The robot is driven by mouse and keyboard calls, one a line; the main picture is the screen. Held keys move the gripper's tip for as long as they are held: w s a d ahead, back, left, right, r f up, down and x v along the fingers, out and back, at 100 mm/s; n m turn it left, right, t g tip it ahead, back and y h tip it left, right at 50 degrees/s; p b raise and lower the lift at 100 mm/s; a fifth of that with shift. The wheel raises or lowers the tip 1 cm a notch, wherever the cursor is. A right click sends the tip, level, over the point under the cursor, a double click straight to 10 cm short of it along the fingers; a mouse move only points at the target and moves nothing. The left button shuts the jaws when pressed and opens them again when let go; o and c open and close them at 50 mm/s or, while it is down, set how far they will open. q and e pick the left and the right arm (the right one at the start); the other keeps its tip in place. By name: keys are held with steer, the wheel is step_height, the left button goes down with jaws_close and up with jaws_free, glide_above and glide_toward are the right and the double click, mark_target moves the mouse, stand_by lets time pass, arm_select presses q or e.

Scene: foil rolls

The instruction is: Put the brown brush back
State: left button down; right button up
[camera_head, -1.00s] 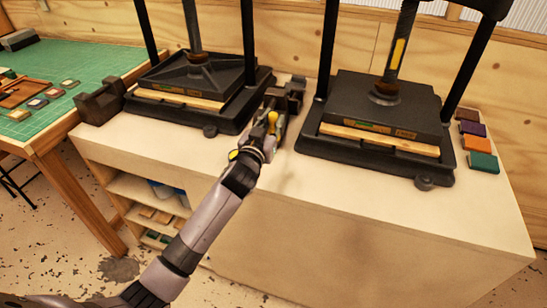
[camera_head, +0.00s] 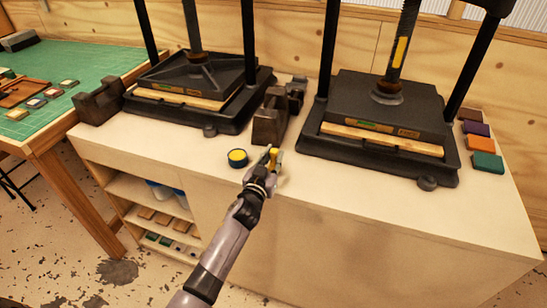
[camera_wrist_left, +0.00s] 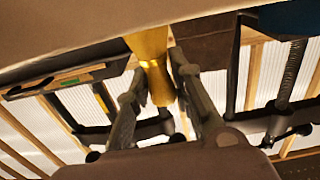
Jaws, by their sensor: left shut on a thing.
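My left gripper (camera_head: 270,160) is shut on a slim gold-yellow piece (camera_head: 273,160) above the front edge of the white cabinet top. In the left wrist view the gripper (camera_wrist_left: 158,85) pinches this waisted gold piece (camera_wrist_left: 152,60); I cannot tell from its colour whether it is the brown brush, and no bristles show clearly. A short dark tub with a yellow top (camera_head: 238,158) stands just left of the gripper. Dark brown blocks (camera_head: 269,123) stand behind it, between the presses. My right gripper is not in view.
Two black presses, left (camera_head: 195,90) and right (camera_head: 385,120), flank the gap. Several coloured pads (camera_head: 480,143) lie at the right. A dark holder (camera_head: 98,102) stands at the left end.

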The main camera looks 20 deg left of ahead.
arm_select(q)
steer(key=shift+f, duration=0.15)
steer(key=c, duration=1.4)
jaws_free()
steer(key=shift+s+r, duration=0.1)
steer(key=shift+r, duration=0.15)
steer(key=s, duration=1.2)
steer(key=shift+a+b, duration=0.2)
steer(key=shift+b, duration=0.2)
steer(key=shift+w, duration=0.1)
